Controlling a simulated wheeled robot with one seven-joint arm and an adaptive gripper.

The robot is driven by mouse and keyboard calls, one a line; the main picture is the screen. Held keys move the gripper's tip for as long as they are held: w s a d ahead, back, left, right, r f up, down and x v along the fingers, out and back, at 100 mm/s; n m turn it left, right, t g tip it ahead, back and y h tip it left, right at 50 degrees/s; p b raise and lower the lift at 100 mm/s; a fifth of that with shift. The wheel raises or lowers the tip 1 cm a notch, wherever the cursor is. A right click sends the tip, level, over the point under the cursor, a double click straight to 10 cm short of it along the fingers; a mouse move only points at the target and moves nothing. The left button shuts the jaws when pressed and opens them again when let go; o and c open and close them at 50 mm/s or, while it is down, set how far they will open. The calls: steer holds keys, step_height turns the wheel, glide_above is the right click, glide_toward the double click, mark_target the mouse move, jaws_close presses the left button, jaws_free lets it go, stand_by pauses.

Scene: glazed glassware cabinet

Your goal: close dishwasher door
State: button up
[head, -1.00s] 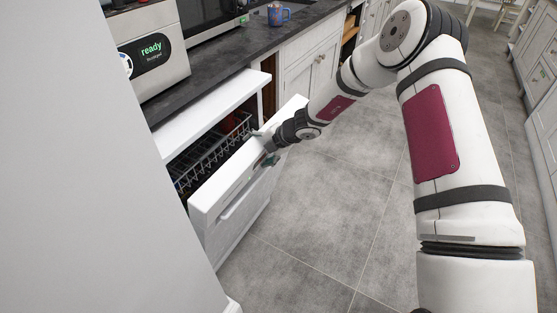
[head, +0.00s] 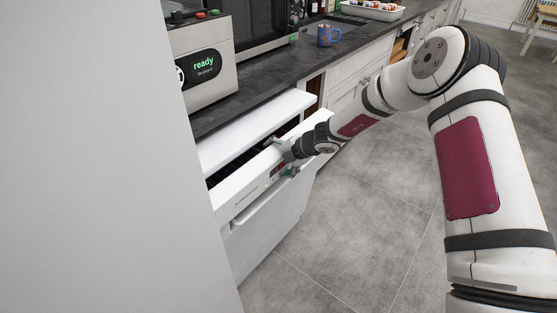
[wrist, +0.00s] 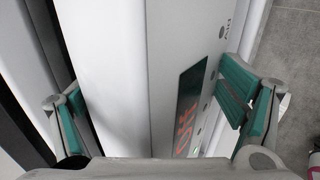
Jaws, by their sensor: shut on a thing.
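The white dishwasher door (head: 262,228) stands partly open below the white top panel (head: 262,128). A dark gap shows between them, and the rack inside is mostly hidden. My gripper (head: 279,157) is shut on the door's upper edge, with one finger on the inner side and one on the front. In the wrist view, the teal-padded fingers of my gripper (wrist: 152,98) straddle the white door edge (wrist: 125,80). A dark display with red characters (wrist: 188,110) lies on the door front, close to the right finger.
A grey panel (head: 90,160) fills the left side. The tiled floor (head: 340,235) in front is clear.

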steer(key=shift+s+d+r, duration=0.1)
steer(key=shift+d+r, duration=0.1)
steer(key=v, duration=1.1)
steer(key=shift+s+d+r, duration=0.1)
steer(key=shift+d, duration=0.05)
steer(key=shift+s, duration=0.1)
steer(key=c, duration=0.6)
steer(key=s+n+b, duration=0.1)
steer(key=n, duration=0.1)
steer(key=s+f+n+g+b, duration=0.1)
steer(key=n, duration=0.2)
steer(key=s+a+f+n+h+b, duration=0.1)
steer(key=s+n, duration=0.1)
jaws_close()
steer(key=s+d+f+n+g+h+b, duration=0.15)
steer(key=s+n+b, duration=0.3)
steer(key=n, duration=0.55)
steer(key=w+a+f+n+h+b, duration=0.1)
steer(key=w+a+f+b, duration=0.1)
steer(key=a+f, duration=0.3)
steer(key=shift+w+d+b+x, duration=0.3)
steer(key=shift+b+x, duration=0.05)
steer(key=shift+x, duration=1.5)
